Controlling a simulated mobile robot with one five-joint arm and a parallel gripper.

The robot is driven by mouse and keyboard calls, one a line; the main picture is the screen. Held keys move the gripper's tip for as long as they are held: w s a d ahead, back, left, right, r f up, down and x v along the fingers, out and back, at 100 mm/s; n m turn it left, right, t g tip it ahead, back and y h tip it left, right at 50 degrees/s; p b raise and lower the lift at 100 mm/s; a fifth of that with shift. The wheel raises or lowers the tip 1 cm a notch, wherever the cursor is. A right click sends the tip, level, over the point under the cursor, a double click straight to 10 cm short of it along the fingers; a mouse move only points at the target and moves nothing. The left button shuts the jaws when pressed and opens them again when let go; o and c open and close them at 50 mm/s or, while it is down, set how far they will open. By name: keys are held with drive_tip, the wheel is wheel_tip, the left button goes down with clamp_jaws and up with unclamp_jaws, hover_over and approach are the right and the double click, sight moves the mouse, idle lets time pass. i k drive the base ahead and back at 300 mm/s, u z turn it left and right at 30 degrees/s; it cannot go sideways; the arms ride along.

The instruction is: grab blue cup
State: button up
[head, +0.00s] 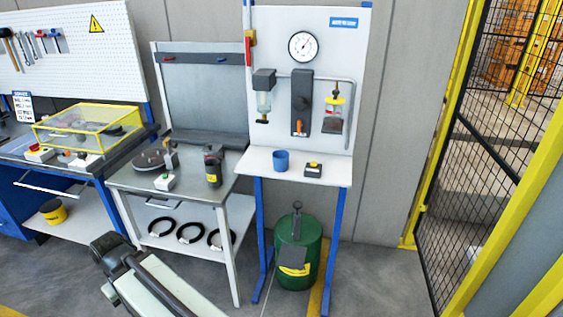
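The blue cup (280,160) stands upright on the small white shelf (258,171) of the air panel stand, left of a small black and yellow item (313,169). My arm shows at the bottom left, in front of the grey table and well apart from the cup. The gripper's fingertips cannot be made out in the head view, and nothing is seen touching the cup.
A grey table (190,190) left of the shelf holds a dark bottle-like tool (212,165) and a round device (152,160). A green canister (298,250) stands under the shelf. A yellow-framed mesh fence (480,140) is at the right. Floor right of the canister is clear.

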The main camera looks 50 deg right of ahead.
sight(281, 161)
drive_tip(key=i, duration=0.9)
drive_tip(key=u, duration=0.05)
